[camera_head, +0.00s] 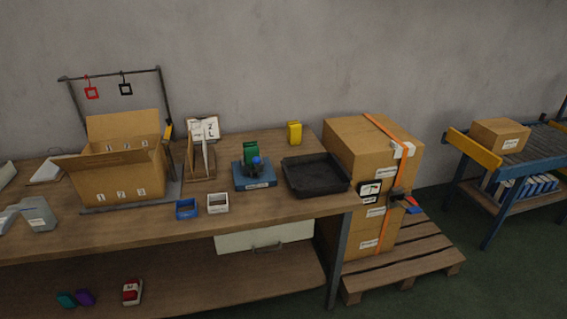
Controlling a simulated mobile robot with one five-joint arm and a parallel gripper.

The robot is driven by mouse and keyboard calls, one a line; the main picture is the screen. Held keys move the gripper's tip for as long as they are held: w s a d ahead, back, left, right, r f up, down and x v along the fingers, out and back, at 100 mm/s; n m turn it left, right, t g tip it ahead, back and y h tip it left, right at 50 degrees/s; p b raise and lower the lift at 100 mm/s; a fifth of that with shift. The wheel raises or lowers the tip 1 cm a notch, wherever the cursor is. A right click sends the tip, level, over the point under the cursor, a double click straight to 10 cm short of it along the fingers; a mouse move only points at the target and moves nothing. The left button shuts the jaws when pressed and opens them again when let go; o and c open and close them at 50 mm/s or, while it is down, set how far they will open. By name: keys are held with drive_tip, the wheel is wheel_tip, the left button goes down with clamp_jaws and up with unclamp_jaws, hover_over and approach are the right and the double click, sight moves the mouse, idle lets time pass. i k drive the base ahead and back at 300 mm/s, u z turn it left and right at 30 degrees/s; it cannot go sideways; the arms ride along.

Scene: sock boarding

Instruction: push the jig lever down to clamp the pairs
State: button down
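The jig (254,181) stands on the workbench, right of centre, with a blue base. A green upright piece (250,151), perhaps a sock pair, stands at its back. A round blue knob (256,162) sits in front of the green piece and seems to top the lever. The dark parts below the knob are too small to make out, so I cannot tell the lever's angle or whether anything is clamped. My gripper is not in view.
A black tray (315,174) sits close right of the jig. Card holders (202,156) and an open carton (122,178) stand left. Small blue (186,209) and white (217,203) bins are in front. A yellow item (294,132) stands behind. Stacked boxes (345,135) stand beyond the bench's right end.

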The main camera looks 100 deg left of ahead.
sight(256, 161)
drive_tip(key=u, duration=0.15)
drive_tip(key=i, duration=0.25)
drive_tip(key=u, duration=5.2)
drive_tip(key=i, duration=0.95)
